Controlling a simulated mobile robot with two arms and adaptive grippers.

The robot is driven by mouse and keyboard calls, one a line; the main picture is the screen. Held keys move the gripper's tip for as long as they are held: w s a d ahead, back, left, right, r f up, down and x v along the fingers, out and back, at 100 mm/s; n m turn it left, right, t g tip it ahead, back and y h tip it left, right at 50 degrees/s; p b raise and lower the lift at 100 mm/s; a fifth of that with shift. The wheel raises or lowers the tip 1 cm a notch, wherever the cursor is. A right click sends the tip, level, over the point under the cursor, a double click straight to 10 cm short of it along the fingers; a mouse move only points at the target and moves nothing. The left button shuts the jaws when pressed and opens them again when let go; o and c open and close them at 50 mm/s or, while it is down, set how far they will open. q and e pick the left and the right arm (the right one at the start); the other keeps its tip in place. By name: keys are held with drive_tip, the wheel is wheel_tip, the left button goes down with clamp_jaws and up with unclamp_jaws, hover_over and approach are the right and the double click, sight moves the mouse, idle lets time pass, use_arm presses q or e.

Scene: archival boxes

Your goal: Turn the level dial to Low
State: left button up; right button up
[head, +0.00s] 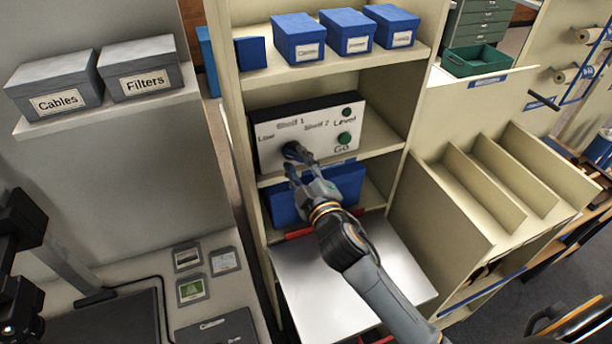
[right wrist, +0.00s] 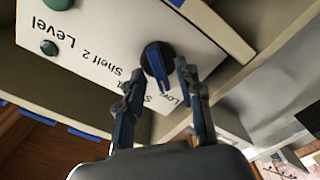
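The level dial (right wrist: 157,62) is a dark round knob with a blue bar on the white control panel (head: 265,150). The panel carries the words Low, Shelf 1, Shelf 2, Level and Go. In the right wrist view the panel (right wrist: 95,25) appears turned over, and the bar's lower end lies near Low and Shelf 1; I cannot tell exactly which it marks. My right gripper (head: 292,160) is at the panel and hides the dial in the head view. In the wrist view its fingers (right wrist: 160,70) are apart, one each side of the dial; contact is unclear.
Two green buttons (head: 347,112) (head: 345,139) sit on the panel's right side. Blue boxes (head: 298,40) stand on the shelf above and a blue bin (head: 345,185) below. A pale flat surface (head: 310,285) lies under my right arm. Empty upright dividers (head: 485,190) stand to the right.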

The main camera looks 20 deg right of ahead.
drive_tip(key=s, duration=1.1)
drive_tip(key=shift+s+d, duration=0.15)
drive_tip(key=shift+s, duration=0.1)
